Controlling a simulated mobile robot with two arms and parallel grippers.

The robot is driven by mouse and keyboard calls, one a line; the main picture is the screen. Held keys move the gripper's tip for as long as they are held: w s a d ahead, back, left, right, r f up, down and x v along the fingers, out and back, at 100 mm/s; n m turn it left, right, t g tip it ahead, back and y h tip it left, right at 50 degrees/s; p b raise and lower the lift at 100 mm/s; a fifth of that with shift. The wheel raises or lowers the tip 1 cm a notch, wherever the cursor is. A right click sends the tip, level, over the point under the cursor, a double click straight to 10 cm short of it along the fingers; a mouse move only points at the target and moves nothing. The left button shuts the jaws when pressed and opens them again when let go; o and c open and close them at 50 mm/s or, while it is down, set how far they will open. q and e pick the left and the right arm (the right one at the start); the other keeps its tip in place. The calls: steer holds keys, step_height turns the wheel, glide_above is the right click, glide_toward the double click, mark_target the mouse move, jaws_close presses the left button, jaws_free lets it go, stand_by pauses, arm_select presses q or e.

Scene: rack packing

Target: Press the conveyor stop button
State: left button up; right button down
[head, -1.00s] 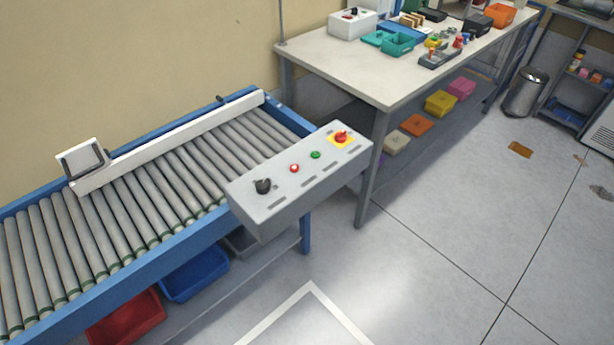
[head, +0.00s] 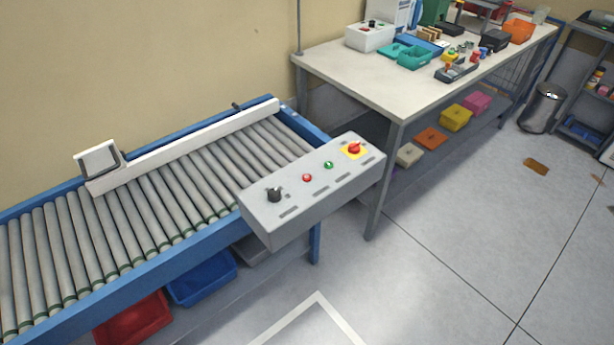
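A grey control box (head: 305,208) is mounted at the near right side of the roller conveyor (head: 150,205). On its top, from left to right, are a black knob (head: 275,195), a small red button (head: 307,178), a small green button (head: 329,165) and a larger red mushroom-shaped button (head: 354,148) on a yellow plate. The labels under them are too small to read. Neither of my grippers is in view.
A workbench (head: 345,77) with bins, tools and a white box (head: 370,36) stands behind and right of the conveyor. Red (head: 133,317) and blue (head: 203,279) bins sit under the conveyor. The floor (head: 440,270) in front is mostly clear.

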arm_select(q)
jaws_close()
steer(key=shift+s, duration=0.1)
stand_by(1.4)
